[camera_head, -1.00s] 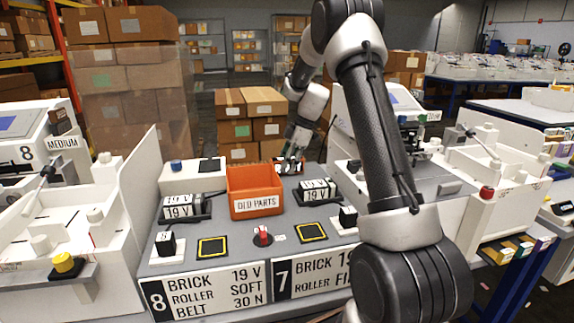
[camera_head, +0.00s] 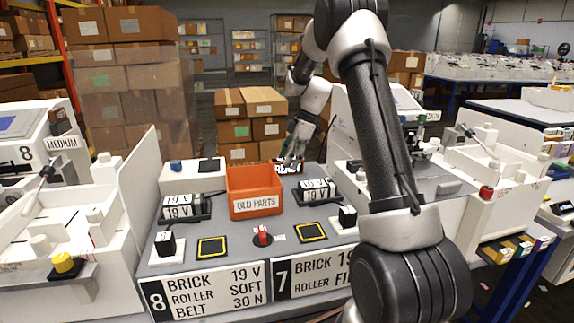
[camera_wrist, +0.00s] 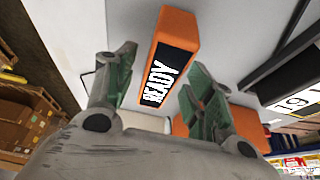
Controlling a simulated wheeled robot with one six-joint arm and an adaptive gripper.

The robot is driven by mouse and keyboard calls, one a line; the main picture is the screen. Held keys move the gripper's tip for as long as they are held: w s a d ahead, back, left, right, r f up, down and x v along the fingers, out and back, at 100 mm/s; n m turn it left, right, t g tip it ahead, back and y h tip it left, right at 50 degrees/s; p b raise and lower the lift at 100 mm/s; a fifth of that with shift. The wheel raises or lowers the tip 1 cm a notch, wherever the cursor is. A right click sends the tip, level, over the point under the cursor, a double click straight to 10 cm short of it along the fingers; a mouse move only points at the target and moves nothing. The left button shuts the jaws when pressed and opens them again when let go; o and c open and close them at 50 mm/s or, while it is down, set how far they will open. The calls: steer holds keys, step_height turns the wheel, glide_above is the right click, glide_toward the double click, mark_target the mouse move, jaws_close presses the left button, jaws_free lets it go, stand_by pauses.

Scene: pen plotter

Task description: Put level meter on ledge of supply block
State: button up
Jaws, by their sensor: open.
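The level meter is probably the orange block with a black face reading READY (camera_wrist: 165,60) in the wrist view. It shows as a small dark piece with white lettering (camera_head: 287,168) at the bench's back in the head view. My gripper (camera_wrist: 160,75) is open, its green fingers on either side of the meter's near end. Contact cannot be told. In the head view my gripper (camera_head: 291,160) is just above the meter.
An orange OLD PARTS bin (camera_head: 255,203) stands mid-bench, left of my gripper. More 19 V blocks (camera_head: 180,212) sit to its left. A small red-topped knob (camera_head: 262,236) and yellow-framed pads (camera_head: 212,246) are at the front. White machines flank the bench.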

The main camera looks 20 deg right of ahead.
steer(key=s+a+v, duration=0.1)
steer(key=v, duration=0.9)
steer(key=s+a+r+m+h, duration=0.1)
steer(key=s+a+r+m, duration=0.1)
steer(key=s+r+m, duration=0.3)
steer(key=s+a+r+m+h, duration=0.1)
steer(key=s+a+r, duration=0.15)
steer(key=s, duration=0.55)
steer(key=s+a+f+m+t+h, duration=0.1)
steer(key=s+m, duration=0.8)
steer(key=s, duration=1.4)
step_height(320, 180, down, 3)
steer(key=shift+s+a+r+m+t+h, duration=0.2)
steer(key=shift+m+t+h, duration=0.2)
steer(key=shift+t+h, duration=0.55)
steer(key=shift+t+y, duration=0.25)
